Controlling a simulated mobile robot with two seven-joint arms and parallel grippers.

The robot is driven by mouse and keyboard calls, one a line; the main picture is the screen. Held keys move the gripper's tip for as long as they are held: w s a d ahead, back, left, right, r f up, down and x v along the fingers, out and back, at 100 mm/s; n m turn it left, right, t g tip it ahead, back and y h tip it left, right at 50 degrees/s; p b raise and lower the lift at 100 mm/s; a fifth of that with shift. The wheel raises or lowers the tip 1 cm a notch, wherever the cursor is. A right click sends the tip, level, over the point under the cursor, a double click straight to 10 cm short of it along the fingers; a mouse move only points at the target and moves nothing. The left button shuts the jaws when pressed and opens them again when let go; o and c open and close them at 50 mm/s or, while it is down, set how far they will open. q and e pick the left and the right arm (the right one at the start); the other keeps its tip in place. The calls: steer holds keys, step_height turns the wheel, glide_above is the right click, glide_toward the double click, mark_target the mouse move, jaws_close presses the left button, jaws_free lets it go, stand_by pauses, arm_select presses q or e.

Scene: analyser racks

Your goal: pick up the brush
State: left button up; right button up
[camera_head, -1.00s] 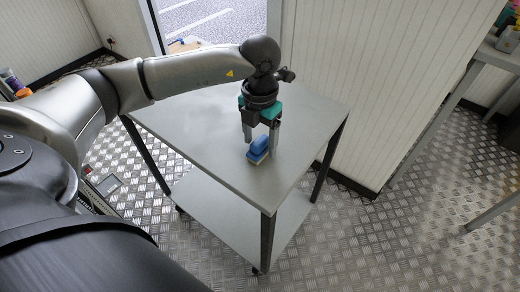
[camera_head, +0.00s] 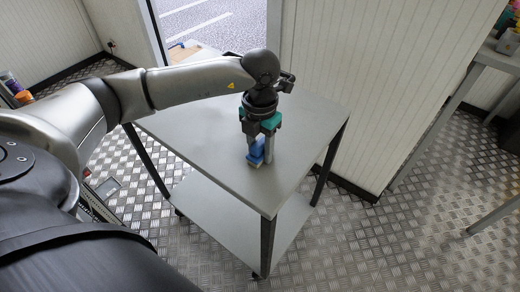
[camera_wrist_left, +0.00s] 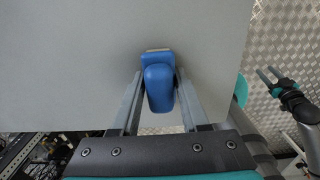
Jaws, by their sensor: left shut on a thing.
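The blue brush (camera_head: 256,154), with a pale base, is at the near part of the grey table top. It also shows in the left wrist view (camera_wrist_left: 159,88), between the two grey fingers. My left gripper (camera_head: 260,157) points down and is shut on the brush; it also shows in the left wrist view (camera_wrist_left: 160,80). I cannot tell whether the brush's base touches the table. My right gripper (camera_wrist_left: 268,76) shows at the right of the left wrist view, over the floor, with its fingers apart and nothing between them.
The grey table (camera_head: 210,150) is a wheeled trolley with a lower shelf (camera_head: 230,222); its top is otherwise clear. A white panelled wall (camera_head: 365,80) stands behind it at the right. Another table (camera_head: 492,60) is at the far right. Metal floor lies around the trolley.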

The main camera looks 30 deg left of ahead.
arm_select(q)
jaws_close()
steer(key=shift+r, duration=0.15)
steer(key=shift+r, duration=0.55)
step_height(320, 180, up, 13)
steer(key=p, duration=0.4)
step_height(320, 180, up, 4)
steer(key=p, duration=0.2)
glide_above(260, 143)
steer(key=shift+r, duration=0.8)
arm_select(e)
steer(key=s+d+f, duration=0.2)
steer(key=s+d, duration=0.2)
steer(key=s, duration=0.4)
steer(key=shift+s+d, duration=0.25)
steer(key=shift+d, duration=0.05)
steer(key=shift+f, duration=0.1)
